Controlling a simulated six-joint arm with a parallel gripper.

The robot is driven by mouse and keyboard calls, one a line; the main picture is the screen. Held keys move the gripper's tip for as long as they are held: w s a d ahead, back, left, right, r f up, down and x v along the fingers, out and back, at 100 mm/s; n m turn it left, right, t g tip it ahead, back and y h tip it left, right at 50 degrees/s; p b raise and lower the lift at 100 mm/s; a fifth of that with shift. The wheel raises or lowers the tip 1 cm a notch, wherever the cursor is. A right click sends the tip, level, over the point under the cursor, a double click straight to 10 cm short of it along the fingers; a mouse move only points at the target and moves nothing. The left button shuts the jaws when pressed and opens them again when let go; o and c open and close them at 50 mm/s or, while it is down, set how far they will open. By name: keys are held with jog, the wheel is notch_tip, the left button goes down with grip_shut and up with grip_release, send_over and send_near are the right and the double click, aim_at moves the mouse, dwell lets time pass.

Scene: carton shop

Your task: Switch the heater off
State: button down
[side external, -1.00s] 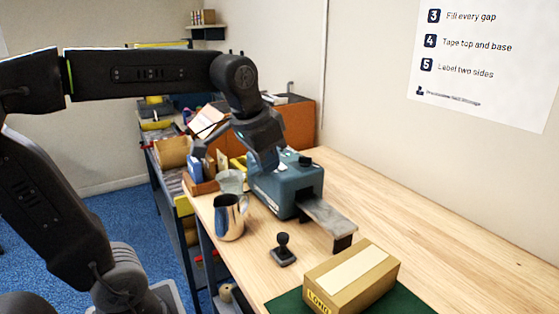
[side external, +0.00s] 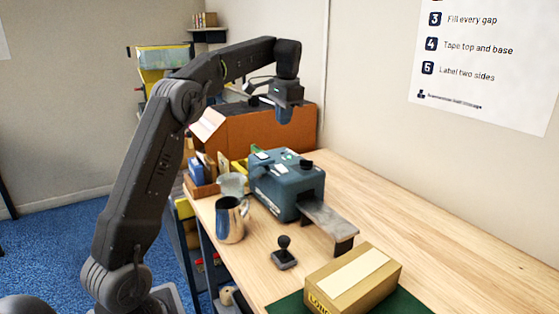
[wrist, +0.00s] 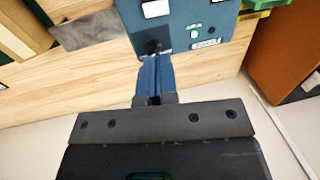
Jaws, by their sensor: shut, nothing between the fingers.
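The teal tape machine (side external: 283,193) stands on the wooden bench, a grey plate reaching out from its front. Its top has pale keys, a black knob (side external: 307,165) and a small green-marked control (side external: 287,155). In the wrist view, the machine's top (wrist: 180,22) shows a white key (wrist: 156,8) and a green-and-white control (wrist: 194,34). I cannot tell which control is the heater's or its position. My gripper (side external: 285,121) is shut and empty, blue fingers pointing down, raised above the machine. In the wrist view its fingertips (wrist: 155,58) overlap the machine's edge by the black knob.
A steel jug (side external: 229,219) and a glass cup stand left of the machine. A black-handled stamp (side external: 284,252) and a brown carton (side external: 352,278) on a green mat are in front. A large orange-brown box (side external: 240,130) is behind. The right bench is clear.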

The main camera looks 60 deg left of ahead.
aim_at(279, 167)
jog(key=shift+a, duration=0.2)
jog(key=shift+f, duration=0.1)
jog(key=f, duration=0.4)
jog(key=a+f, duration=0.1)
jog(key=f, duration=0.4)
jog(key=a+f, duration=0.1)
jog(key=f, duration=0.3)
jog(key=shift+f, duration=0.4)
jog(key=shift+a+f+h, duration=0.15)
jog(key=shift+f+h, duration=0.25)
jog(key=shift+f, duration=0.1)
